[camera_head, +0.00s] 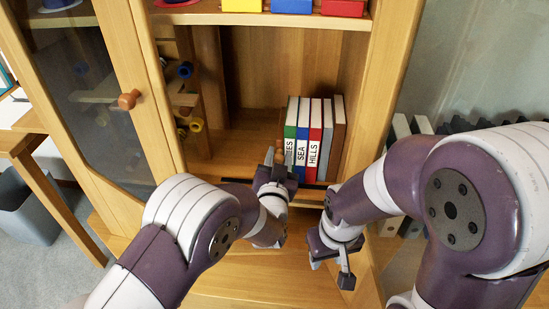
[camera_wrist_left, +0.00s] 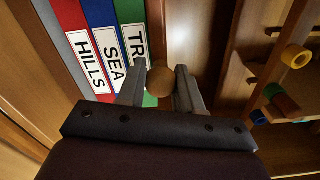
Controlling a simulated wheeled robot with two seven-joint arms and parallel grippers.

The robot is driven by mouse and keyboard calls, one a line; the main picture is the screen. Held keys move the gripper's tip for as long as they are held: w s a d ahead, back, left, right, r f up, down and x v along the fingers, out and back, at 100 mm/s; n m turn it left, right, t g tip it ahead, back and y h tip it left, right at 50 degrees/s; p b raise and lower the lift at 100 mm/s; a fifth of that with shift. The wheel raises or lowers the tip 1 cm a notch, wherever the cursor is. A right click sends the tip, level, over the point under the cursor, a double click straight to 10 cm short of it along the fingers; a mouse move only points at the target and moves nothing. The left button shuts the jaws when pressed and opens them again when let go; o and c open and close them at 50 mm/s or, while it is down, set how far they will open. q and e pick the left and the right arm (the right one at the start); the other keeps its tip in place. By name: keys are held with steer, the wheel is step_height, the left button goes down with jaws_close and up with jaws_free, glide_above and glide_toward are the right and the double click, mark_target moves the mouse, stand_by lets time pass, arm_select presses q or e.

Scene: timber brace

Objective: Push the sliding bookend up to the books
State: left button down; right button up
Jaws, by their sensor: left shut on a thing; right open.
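A row of upright books stands at the right of the cabinet shelf. It includes the green TREES book (camera_head: 290,122), the blue SEA book (camera_head: 302,135) and the red HILLS book (camera_head: 315,130). My left gripper (camera_head: 276,160) is at the shelf's front edge, just left of the books. In the left wrist view its fingers (camera_wrist_left: 160,88) are shut on a round wooden knob (camera_wrist_left: 160,80), beside the TREES book (camera_wrist_left: 133,45). The bookend behind the knob is mostly hidden; whether it touches the books I cannot tell. My right gripper (camera_head: 333,268) is open and empty, low in front of the cabinet.
The shelf floor (camera_head: 235,148) left of the books is bare. A rack with coloured rollers (camera_head: 187,122) stands at its left. The glazed door (camera_head: 85,90) with a round knob (camera_head: 129,99) is at the left. Coloured boxes (camera_head: 291,6) stand on the shelf above.

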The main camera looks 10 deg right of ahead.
arm_select(q)
steer(key=c, duration=0.8)
jaws_free()
steer(key=p+v, duration=0.2)
steer(key=v, duration=1)
steer(key=shift+s+p, duration=0.3)
steer(key=shift+s, duration=0.05)
steer(key=shift+a+r, duration=0.1)
